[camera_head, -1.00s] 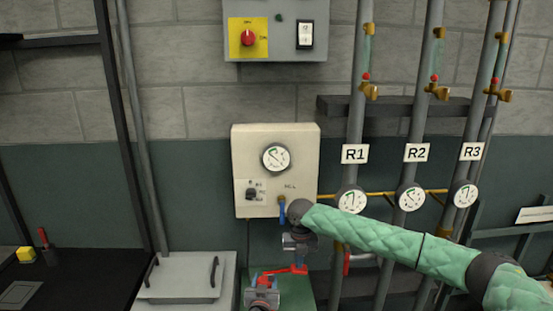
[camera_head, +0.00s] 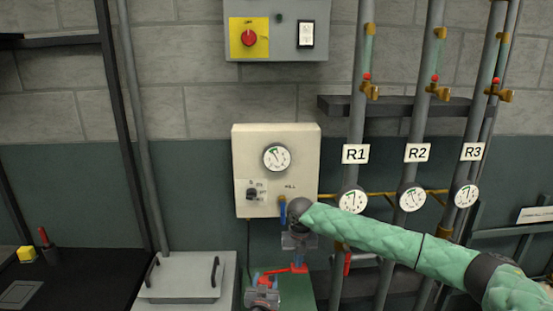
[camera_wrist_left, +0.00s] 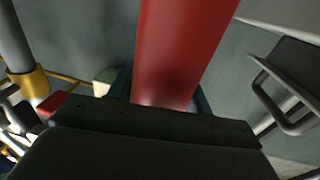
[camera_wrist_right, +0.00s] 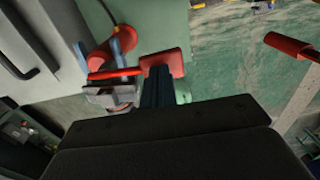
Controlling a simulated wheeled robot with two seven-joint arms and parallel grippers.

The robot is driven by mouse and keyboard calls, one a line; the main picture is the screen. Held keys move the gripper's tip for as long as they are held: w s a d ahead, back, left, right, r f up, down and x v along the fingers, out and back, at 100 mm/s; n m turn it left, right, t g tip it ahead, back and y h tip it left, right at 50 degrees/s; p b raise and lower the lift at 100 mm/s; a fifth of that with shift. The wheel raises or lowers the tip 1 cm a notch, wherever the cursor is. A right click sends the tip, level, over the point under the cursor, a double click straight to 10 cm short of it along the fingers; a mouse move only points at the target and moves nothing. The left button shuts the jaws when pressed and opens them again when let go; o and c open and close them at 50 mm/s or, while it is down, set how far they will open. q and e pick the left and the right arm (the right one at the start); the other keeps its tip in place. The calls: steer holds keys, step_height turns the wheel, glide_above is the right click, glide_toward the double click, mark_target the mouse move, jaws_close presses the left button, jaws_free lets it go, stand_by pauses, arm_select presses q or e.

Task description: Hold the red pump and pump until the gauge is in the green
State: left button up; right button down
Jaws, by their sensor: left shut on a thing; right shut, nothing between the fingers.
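The red pump (camera_head: 299,268) shows low in the head view, partly hidden by my grippers. In the left wrist view its red cylinder (camera_wrist_left: 182,50) runs up between the fingers of my left gripper (camera_head: 262,282), which is shut on it. My right gripper (camera_head: 298,256) is shut and empty, just above the red end piece. In the right wrist view its fingertips (camera_wrist_right: 158,72) are against or very near a red block (camera_wrist_right: 164,61); contact is unclear. The gauge (camera_head: 277,158) on the cream box has a green arc at upper left, and its needle points up-left.
Pipes R1 (camera_head: 355,154), R2 (camera_head: 417,152) and R3 (camera_head: 473,151) stand to the right with small gauges. A grey lidded box (camera_head: 180,292) with handles is at lower left.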

arm_select(q)
steer(key=shift+f, duration=0.1)
arm_select(e)
steer(key=shift+d+r, duration=0.15)
steer(key=shift+r, duration=3)
arm_select(q)
steer(key=o, duration=1.6)
arm_select(e)
steer(key=shift+f, duration=0.1)
